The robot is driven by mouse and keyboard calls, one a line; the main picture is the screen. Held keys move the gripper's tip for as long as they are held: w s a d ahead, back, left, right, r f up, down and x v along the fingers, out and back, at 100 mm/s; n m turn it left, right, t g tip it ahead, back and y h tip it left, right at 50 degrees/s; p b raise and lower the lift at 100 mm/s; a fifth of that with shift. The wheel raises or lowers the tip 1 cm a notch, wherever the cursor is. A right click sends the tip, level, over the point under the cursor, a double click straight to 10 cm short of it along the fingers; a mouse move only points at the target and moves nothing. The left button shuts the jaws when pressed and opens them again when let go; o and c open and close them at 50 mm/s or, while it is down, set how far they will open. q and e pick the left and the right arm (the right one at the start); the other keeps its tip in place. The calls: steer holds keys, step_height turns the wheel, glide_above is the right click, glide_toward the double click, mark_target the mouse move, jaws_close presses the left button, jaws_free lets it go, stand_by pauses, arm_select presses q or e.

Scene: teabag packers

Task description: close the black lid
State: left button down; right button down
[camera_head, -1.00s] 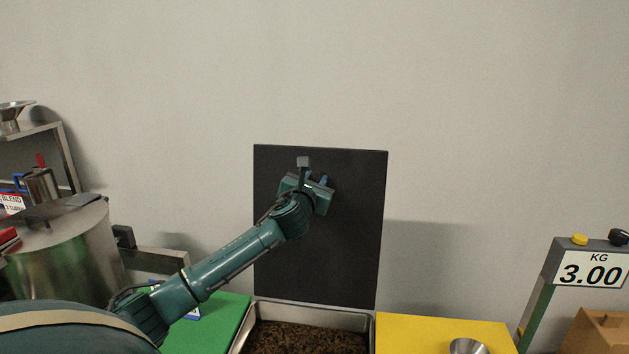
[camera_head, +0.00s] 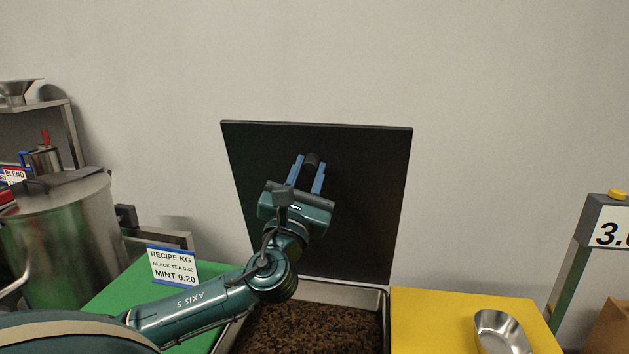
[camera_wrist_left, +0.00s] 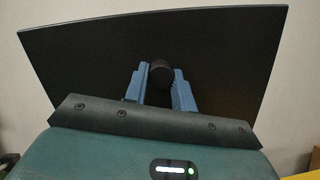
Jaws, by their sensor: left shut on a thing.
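The black lid (camera_head: 362,205) is a large flat panel standing open behind a metal bin (camera_head: 384,318) of dark tea. Its top edge leans toward me. My left gripper (camera_head: 308,172) is in front of the lid's upper middle, with its blue fingers shut on a round black knob (camera_head: 312,160) on the lid. In the left wrist view the fingers (camera_wrist_left: 160,90) stand on either side of the knob (camera_wrist_left: 161,73), with the lid (camera_wrist_left: 215,50) filling the background. My right gripper is not in view.
A green surface (camera_head: 112,290) with a recipe card (camera_head: 173,267) lies left of the bin. A yellow surface (camera_head: 440,315) with a metal scoop (camera_head: 502,332) lies right, beside a scale display (camera_head: 608,230). A large steel drum (camera_head: 60,240) stands at far left. A plain wall is behind.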

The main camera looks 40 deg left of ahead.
arm_select(q)
steer(key=b+v, duration=0.1)
steer(key=v, duration=0.2)
steer(key=shift+w+b, duration=0.15)
steer(key=shift+b, duration=0.25)
steer(key=shift+s+d+f+t+y+b, duration=0.15)
steer(key=shift+s+d+t+y+b, duration=0.2)
steer(key=shift+s+t+b, duration=0.25)
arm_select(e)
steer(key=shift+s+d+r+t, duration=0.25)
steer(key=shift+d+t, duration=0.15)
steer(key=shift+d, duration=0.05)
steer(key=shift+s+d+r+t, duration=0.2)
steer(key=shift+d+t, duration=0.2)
arm_select(q)
steer(key=c, duration=1.1)
jaws_free()
steer(key=shift+c, duration=0.2)
